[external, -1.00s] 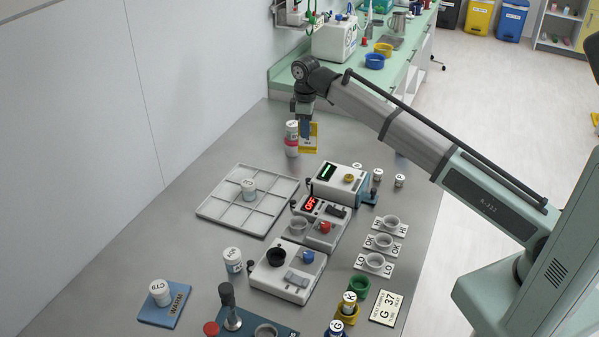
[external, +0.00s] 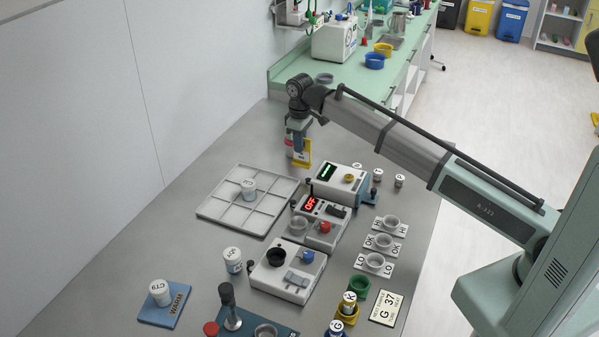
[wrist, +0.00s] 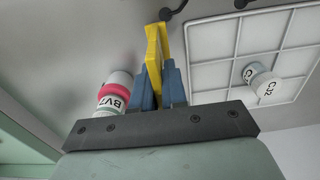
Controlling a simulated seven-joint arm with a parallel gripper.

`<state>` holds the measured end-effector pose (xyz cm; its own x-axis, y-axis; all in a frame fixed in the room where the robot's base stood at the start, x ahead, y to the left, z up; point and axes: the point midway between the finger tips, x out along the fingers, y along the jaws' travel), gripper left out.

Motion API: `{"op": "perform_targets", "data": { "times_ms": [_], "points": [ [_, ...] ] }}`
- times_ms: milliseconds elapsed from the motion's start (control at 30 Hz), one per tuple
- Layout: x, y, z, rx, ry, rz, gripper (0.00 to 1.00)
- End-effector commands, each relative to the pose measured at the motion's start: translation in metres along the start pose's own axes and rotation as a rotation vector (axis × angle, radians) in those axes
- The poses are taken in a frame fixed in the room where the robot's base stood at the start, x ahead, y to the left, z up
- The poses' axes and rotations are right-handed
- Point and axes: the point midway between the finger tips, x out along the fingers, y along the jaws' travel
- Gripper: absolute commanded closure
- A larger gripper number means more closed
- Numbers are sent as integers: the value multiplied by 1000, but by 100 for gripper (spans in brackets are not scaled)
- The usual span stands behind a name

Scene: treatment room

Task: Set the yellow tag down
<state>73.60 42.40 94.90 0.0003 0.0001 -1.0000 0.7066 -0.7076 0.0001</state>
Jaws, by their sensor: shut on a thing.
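The yellow tag (external: 302,155) is held upright between the blue fingers of my gripper (external: 299,147), near the table's far end. In the wrist view the yellow tag (wrist: 156,50) stands edge-on between the two fingertips of my gripper (wrist: 159,78). My gripper is shut on it. A white bottle with a pink band, marked BV7 (wrist: 116,92), is close beside the fingers; in the external view it is mostly hidden behind my gripper. I cannot tell whether the tag's lower edge touches the table.
A white gridded tray (external: 222,213) with one white jar (external: 249,188) lies nearby at the left. A white device with a green display (external: 340,184) stands just in front. Bare grey table (external: 215,160) lies left of my gripper.

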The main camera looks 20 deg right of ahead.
Motion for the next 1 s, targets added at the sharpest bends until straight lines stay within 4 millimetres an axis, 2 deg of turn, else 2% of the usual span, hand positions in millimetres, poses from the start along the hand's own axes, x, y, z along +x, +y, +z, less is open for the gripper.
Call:
{"op": "perform_targets", "data": {
  "times_ms": [367,767,800,1000],
  "points": [
    [38,0,0,-1,-1,0,100],
    [41,0,0,-1,-1,0,100],
    [41,0,0,-1,0,0,86],
    [41,0,0,-1,0,0,66]
  ]
}}
